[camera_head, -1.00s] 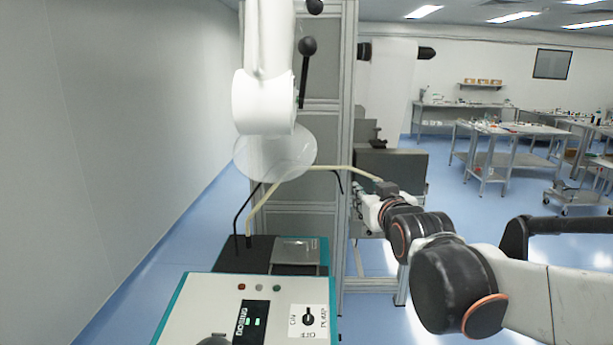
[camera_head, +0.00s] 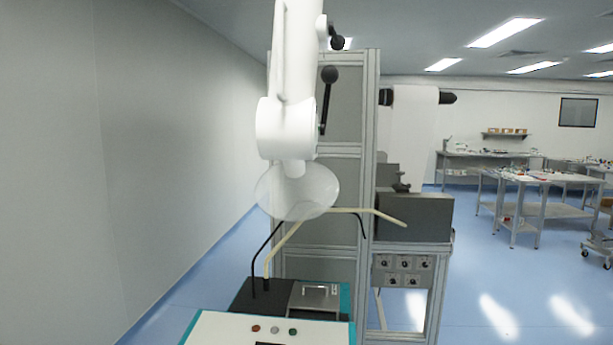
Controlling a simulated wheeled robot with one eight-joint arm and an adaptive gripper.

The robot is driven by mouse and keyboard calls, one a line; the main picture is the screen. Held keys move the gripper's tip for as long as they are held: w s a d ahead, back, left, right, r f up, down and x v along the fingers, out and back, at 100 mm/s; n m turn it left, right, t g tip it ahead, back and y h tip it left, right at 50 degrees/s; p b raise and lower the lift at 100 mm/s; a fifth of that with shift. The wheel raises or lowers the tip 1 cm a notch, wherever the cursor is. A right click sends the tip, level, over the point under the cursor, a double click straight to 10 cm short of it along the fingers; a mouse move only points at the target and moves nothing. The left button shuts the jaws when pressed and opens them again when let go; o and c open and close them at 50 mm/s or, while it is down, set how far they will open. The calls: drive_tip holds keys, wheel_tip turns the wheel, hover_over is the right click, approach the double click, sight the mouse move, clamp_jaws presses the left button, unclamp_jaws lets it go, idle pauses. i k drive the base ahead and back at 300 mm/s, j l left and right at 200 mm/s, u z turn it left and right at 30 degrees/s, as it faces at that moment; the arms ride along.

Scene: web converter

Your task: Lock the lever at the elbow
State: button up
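A white jointed extraction arm (camera_head: 297,75) hangs down at the upper middle, with a translucent round hood (camera_head: 297,190) at its lower end. Its elbow joint (camera_head: 285,128) is the thick white part above the hood. A black lever with a ball knob (camera_head: 329,75) stands upright along the right side of this elbow, its lower end at the joint. A second black ball-ended lever (camera_head: 338,42) sits higher up, near the top of the arm. Whether either lever is locked cannot be told. My gripper is not in view.
A grey cabinet frame (camera_head: 370,150) stands right behind the extraction arm. A control box (camera_head: 265,328) with buttons and bent tubes (camera_head: 265,262) are below. A dark grey machine (camera_head: 415,217) stands at right. Open floor lies further right, before the worktables (camera_head: 525,180).

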sight(329, 75)
drive_tip(key=l+u, duration=0.45)
drive_tip(key=k+l+u, duration=0.15)
drive_tip(key=l+u, duration=0.25)
